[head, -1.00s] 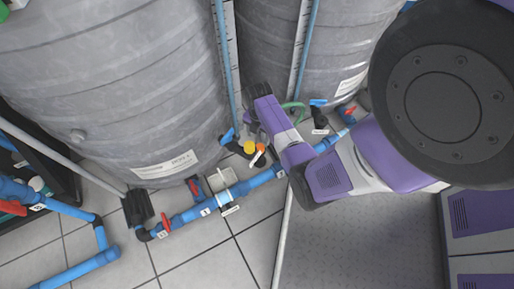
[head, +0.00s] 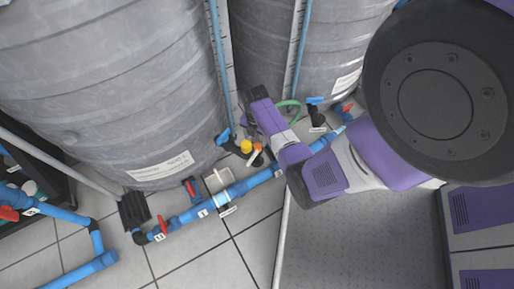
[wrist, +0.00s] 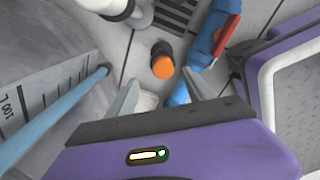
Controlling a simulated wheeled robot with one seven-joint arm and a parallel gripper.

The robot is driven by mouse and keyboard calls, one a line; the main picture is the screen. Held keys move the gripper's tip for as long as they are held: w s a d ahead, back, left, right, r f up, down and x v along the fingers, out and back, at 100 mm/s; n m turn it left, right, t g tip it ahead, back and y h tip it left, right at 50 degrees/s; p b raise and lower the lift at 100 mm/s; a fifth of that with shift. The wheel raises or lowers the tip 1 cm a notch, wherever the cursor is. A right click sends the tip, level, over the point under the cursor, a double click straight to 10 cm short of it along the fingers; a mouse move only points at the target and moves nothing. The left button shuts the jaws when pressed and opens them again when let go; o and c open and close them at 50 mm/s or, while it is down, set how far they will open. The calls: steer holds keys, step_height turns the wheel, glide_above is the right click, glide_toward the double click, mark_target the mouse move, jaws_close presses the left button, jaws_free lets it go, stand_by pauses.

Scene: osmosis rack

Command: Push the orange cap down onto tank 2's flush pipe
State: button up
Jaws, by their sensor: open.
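In the wrist view an orange cap (wrist: 163,67) sits at the end of a short black pipe stub (wrist: 161,49). How far it is seated I cannot tell. In the head view small yellow and orange pieces (head: 257,147) show at the foot of the tanks, and which is the cap is unclear. My gripper (wrist: 158,78) is open, its two grey fingers spread with the cap just ahead between their tips in the picture; no contact shows. In the head view my gripper (head: 262,122) is low between the tanks, its fingertips hidden. The right-hand grey tank (head: 290,45) stands behind it.
The left-hand grey tank (head: 110,90) stands close by. Blue pipes (head: 215,200) with valves run along the floor in front. A light blue upright tube (wrist: 55,120) and a blue pipe with a red handle (wrist: 228,35) flank my gripper.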

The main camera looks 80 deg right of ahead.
mark_target(257, 145)
steer(key=shift+s+f+b, duration=0.15)
steer(key=shift+f+b, duration=0.8)
steer(key=shift+f, duration=0.4)
steer(key=shift+s+f+b, duration=0.15)
steer(key=shift+f+b, duration=0.8)
steer(key=shift+f, duration=0.35)
steer(key=shift+r, duration=0.1)
steer(key=shift+c, duration=0.4)
jaws_close()
steer(key=shift+r, duration=0.1)
step_height(257, 145, up, 20)
steer(key=p, duration=1)
